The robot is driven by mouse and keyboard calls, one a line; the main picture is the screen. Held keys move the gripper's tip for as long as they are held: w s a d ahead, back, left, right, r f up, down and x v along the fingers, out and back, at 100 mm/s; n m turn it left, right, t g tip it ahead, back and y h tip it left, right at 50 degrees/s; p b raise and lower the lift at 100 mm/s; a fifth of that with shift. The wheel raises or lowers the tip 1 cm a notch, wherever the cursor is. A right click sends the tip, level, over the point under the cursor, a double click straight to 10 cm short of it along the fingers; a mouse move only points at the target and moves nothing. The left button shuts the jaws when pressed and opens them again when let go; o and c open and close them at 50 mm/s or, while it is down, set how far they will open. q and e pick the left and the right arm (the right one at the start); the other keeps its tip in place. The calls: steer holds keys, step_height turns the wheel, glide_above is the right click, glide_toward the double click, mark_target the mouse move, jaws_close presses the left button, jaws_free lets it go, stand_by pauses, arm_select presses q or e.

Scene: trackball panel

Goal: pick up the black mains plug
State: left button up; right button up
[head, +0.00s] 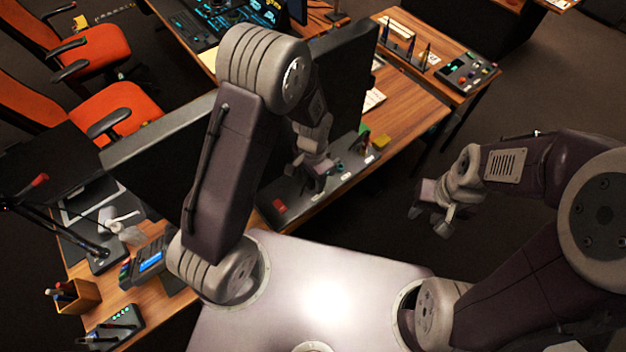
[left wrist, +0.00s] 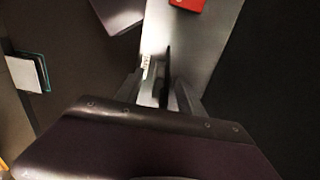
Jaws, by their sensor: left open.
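My left gripper (head: 316,180) is open over the grey trackball panel (head: 290,212), which lies on the wooden desk. In the left wrist view the gripper (left wrist: 168,82) points down at the panel (left wrist: 205,45), with a narrow dark shape between or behind its fingers. I cannot tell whether this dark shape is the black mains plug or part of the gripper. No plug can be clearly made out in the head view, where the gripper and arm cover part of the panel. My right gripper (head: 430,216) is open and empty, off to the right of the desk over dark floor.
A red block or button (head: 279,205) sits on the panel's near-left end. A green item (head: 380,142) and a yellow item (head: 363,131) stand beyond the panel. Large dark monitors (head: 345,75) rise behind my left arm. Bare desk (head: 415,105) shows on the right.

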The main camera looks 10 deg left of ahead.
arm_select(q)
steer(key=shift+f, duration=0.3)
steer(key=shift+a, duration=0.2)
steer(key=shift+d, duration=0.1)
jaws_close()
steer(key=shift+r, duration=0.1)
